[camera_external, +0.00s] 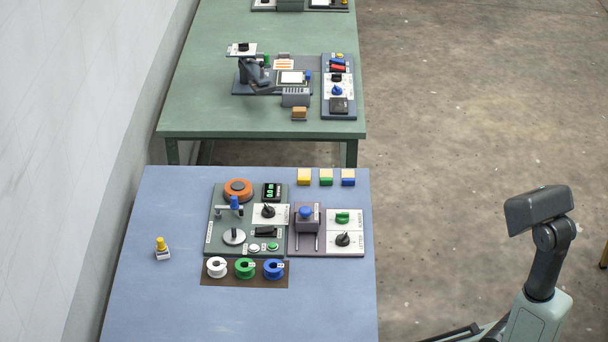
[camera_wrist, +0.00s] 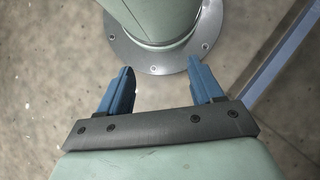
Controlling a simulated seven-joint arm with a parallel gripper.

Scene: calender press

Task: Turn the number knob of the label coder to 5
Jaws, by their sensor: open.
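The label coder (camera_external: 304,248) looks to be the purple and white panel at the right of the device group on the blue table. It has a blue-topped press (camera_external: 306,212) and two white dial plates. The upper plate bears a green knob (camera_external: 342,217), the lower one a black knob (camera_external: 343,239). The side print is tiny; the lower seems to read LETTER, so the green knob is likely the number knob. Its setting is unreadable. My gripper (camera_wrist: 160,68) is open and empty, its two blue fingers above the floor by my base, away from the table.
Left of it is a grey-green panel (camera_external: 218,243) with an orange ring (camera_external: 238,189), a display and another black knob (camera_external: 267,210). Several spools (camera_external: 245,268) lie in front; coloured blocks (camera_external: 326,177) behind. A stamp (camera_external: 162,249) stands left. A green table (camera_external: 220,110) stands behind.

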